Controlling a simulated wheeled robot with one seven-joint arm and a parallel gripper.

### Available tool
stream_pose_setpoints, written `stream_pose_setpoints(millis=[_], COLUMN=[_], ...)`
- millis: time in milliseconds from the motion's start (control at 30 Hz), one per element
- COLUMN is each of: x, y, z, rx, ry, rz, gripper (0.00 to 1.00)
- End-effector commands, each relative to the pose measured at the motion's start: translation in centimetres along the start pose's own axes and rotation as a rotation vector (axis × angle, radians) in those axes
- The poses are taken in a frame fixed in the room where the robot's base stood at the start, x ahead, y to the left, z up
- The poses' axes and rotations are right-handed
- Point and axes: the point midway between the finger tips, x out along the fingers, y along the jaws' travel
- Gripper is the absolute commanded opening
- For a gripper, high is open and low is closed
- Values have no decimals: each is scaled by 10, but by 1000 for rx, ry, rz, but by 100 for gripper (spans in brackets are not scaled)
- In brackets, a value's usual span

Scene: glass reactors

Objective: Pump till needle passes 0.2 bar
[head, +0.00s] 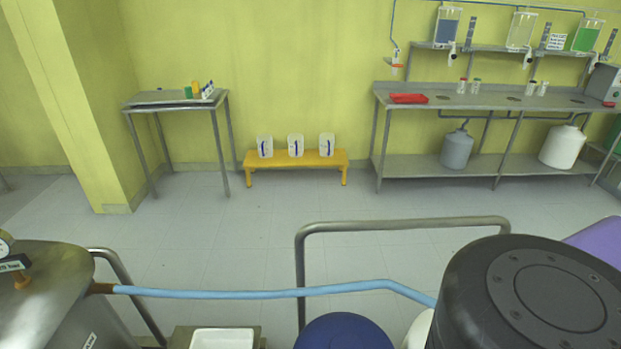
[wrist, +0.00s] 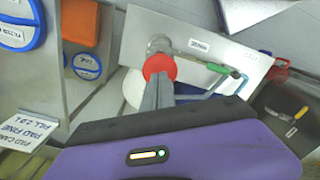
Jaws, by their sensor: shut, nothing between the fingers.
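A round gauge (head: 5,245) is cut off at the left edge of the head view, above a steel vessel (head: 45,290); its needle is too small to read. In the wrist view, my gripper (wrist: 158,84) is shut and empty. Its fingertips point at a round red knob or cap (wrist: 160,67) on a metal fitting. The fingers overlap the knob's lower edge in the picture; I cannot tell whether they touch it. Which part is the pump is not clear. My gripper does not show in the head view.
A blue hose (head: 270,294) runs from the vessel towards a black-lidded drum (head: 555,297). A steel rail (head: 400,226) stands behind it. In the wrist view, a green-handled lever (wrist: 220,69) is right of the knob, and blue-capped containers (wrist: 86,66) stand left. Floor beyond the rail is clear.

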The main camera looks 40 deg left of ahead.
Motion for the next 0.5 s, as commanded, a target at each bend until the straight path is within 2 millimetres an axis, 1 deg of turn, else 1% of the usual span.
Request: stream_pose_setpoints(millis=[333,500], x=[-1,-13], y=[0,0], z=[0,0], rx=[0,0], ry=[0,1], rz=[0,1], gripper=[0,0])
